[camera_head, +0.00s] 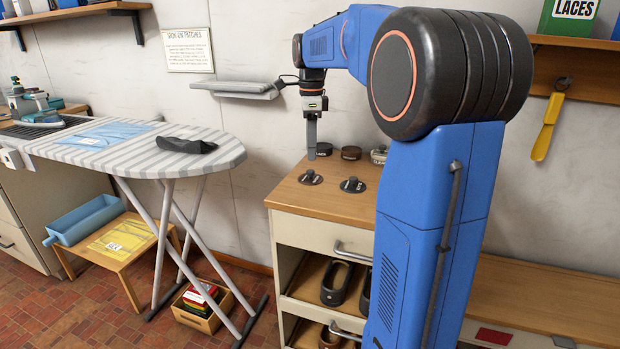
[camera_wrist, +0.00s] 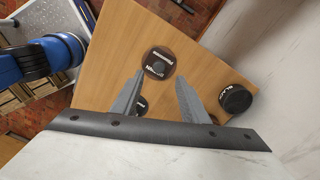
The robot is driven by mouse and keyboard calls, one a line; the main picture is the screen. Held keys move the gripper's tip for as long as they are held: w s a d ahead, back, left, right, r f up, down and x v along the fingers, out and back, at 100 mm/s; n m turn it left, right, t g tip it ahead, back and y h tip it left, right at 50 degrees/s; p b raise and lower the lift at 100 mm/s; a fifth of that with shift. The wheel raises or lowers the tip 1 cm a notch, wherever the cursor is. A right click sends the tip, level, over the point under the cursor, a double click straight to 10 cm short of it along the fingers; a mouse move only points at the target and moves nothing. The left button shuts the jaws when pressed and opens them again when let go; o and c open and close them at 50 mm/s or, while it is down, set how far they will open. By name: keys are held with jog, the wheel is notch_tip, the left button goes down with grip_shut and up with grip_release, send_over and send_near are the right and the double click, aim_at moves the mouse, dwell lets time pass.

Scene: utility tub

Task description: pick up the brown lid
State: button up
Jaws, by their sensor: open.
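The brown lid (camera_wrist: 158,62) is a flat dark-brown disc with a raised knob and a pale label. In the wrist view it lies on the wooden cabinet top, just beyond my fingertips. In the head view I take it to be the left of two knobbed lids (camera_head: 310,178). My gripper (camera_head: 311,155) points down above the cabinet top. In the wrist view my gripper (camera_wrist: 158,82) shows its two fingers apart, with nothing held. A second dark lid (camera_wrist: 140,104) is partly hidden behind the left finger; it also shows in the head view (camera_head: 353,185).
A tin marked BLACK (camera_wrist: 235,98) stands right of my fingers in the wrist view. In the head view, a brown tin (camera_head: 351,153) and another tin (camera_head: 379,156) stand along the wall. The ironing board (camera_head: 140,150) is to the left. Bare wood (camera_head: 325,203) shows near the front edge.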

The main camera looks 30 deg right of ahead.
aim_at(312, 170)
jog(key=shift+s+f, duration=0.15)
jog(key=shift+f, duration=3.4)
grip_shut()
